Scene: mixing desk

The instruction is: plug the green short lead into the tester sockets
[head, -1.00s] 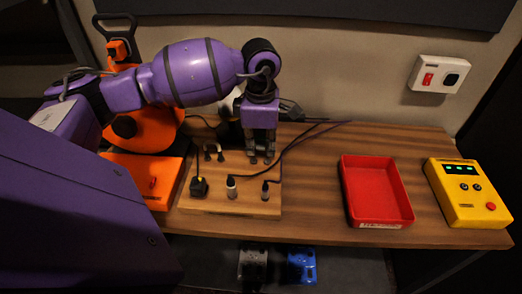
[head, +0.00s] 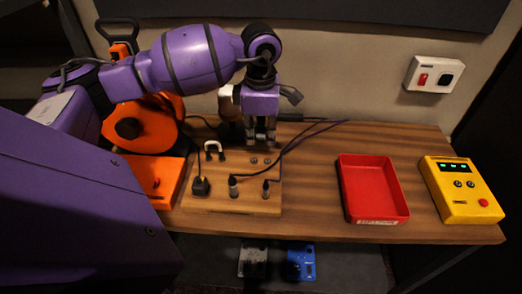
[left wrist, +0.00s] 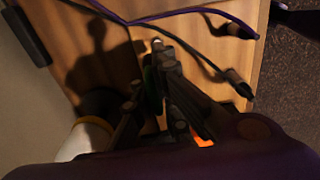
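My left gripper (head: 262,140) hangs just above the back right of the wooden plug board (head: 235,203). In the left wrist view, a sliver of the green short lead (left wrist: 151,78) shows between its dark fingers, which appear shut on it; most of the lead is hidden. Two empty holes (head: 260,161) show in the board below the gripper. The yellow tester (head: 458,207) stands at the far right of the desk, with two dark round sockets (head: 464,184), green lights and a red button. My right gripper is not in view.
A white short lead (head: 213,145) and several dark plugs (head: 201,186) stand in the board, with dark purple cords crossing near the gripper. A red tray (head: 373,190) lies between board and tester. An orange reel (head: 140,125) stands left. A switch plate (head: 432,74) is on the wall.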

